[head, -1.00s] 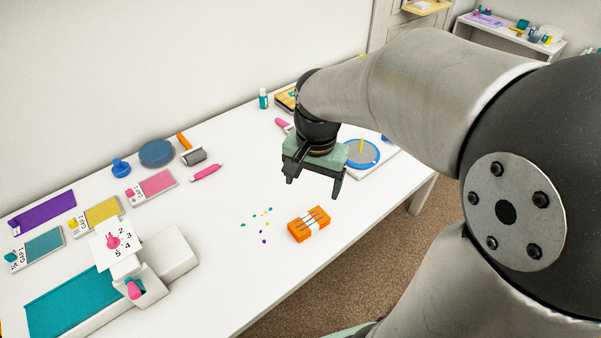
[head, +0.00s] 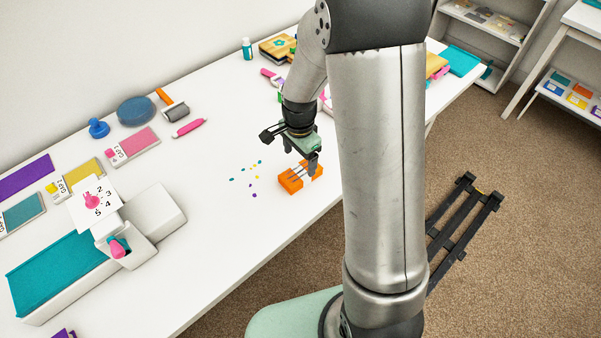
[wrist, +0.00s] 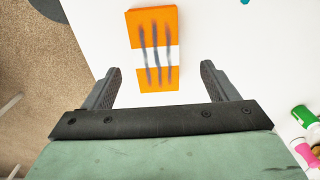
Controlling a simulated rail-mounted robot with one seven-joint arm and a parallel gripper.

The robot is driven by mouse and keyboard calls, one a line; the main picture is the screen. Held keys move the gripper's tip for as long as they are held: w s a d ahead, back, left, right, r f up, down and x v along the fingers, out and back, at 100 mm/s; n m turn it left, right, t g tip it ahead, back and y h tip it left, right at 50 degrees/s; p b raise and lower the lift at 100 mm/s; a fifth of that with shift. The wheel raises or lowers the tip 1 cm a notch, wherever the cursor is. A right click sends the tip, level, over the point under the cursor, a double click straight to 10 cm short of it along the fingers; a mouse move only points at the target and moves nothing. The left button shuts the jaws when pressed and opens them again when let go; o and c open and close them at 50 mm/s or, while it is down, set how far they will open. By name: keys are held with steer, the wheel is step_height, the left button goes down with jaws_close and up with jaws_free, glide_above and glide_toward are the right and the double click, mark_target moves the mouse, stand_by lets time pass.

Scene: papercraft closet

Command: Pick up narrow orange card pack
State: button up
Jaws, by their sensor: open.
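The narrow orange card pack (head: 293,180) lies flat on the white table near its front edge. In the wrist view the orange pack (wrist: 163,20) has a white band across its middle and dark stripes along its length. My gripper (head: 290,150) is just above and behind the pack in the head view, partly overlapping it. In the wrist view my gripper (wrist: 158,80) is open and empty, its fingers spread wider than the pack. The pack lies just ahead of the fingers, its near end at about fingertip level in the picture.
Small coloured dots (head: 252,180) lie left of the pack. A white press with a teal bed (head: 60,275) stands at the front left. Green and pink bottles (wrist: 303,118) show beside my gripper in the wrist view. The table's front edge (head: 262,262) is close to the pack.

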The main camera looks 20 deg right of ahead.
mark_target(301, 171)
steer(key=shift+s+f+p, duration=0.15)
steer(key=shift+f+p, duration=0.15)
steer(key=shift+f, duration=1.15)
steer(key=shift+s+f+p, duration=0.1)
steer(key=shift+f+p, duration=0.2)
steer(key=shift+f, duration=1.1)
steer(key=c, duration=1.1)
